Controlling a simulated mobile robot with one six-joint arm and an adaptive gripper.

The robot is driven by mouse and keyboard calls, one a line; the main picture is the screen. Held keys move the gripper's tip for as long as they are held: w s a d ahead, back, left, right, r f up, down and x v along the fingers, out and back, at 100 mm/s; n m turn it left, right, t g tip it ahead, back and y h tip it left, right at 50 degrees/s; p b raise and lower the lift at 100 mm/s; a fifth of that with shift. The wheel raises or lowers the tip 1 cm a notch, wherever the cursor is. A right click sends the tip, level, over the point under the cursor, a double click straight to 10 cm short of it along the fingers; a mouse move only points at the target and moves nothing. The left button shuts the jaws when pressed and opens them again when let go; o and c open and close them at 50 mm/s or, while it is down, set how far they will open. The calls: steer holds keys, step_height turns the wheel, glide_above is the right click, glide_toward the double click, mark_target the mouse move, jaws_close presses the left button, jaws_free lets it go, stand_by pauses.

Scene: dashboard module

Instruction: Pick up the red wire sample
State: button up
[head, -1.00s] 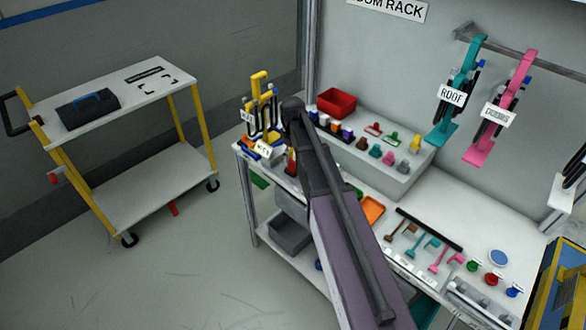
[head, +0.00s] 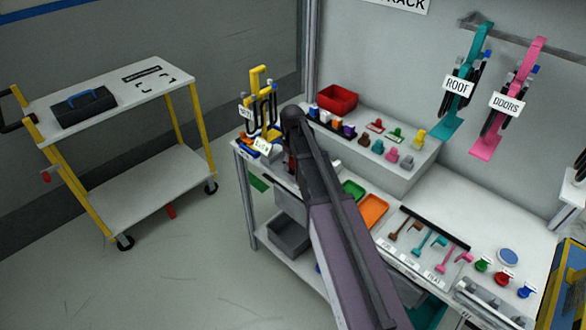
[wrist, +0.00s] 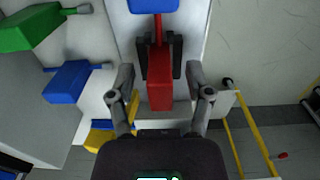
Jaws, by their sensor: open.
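A red block (wrist: 160,82) with a thin red stem at its far end shows in the middle of the wrist view; I take it for the red wire sample. My gripper (wrist: 160,58) is open, with a dark finger pad on each side of the red block. I cannot tell whether the pads touch it. The stem runs up toward a blue piece (wrist: 153,5) at the top edge. In the head view my arm hides most of the gripper, and a small bit of red (head: 291,162) shows beside it at the bench's left end.
A blue piece (wrist: 68,82) and a green piece (wrist: 30,28) with grey tips lie left in the wrist view. A yellow stand (head: 262,90) with hanging dark loops is close to my arm. A red bin (head: 337,98) sits on the shelf. A cart (head: 140,190) stands left across open floor.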

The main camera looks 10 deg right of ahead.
stand_by(0.6)
jaws_close()
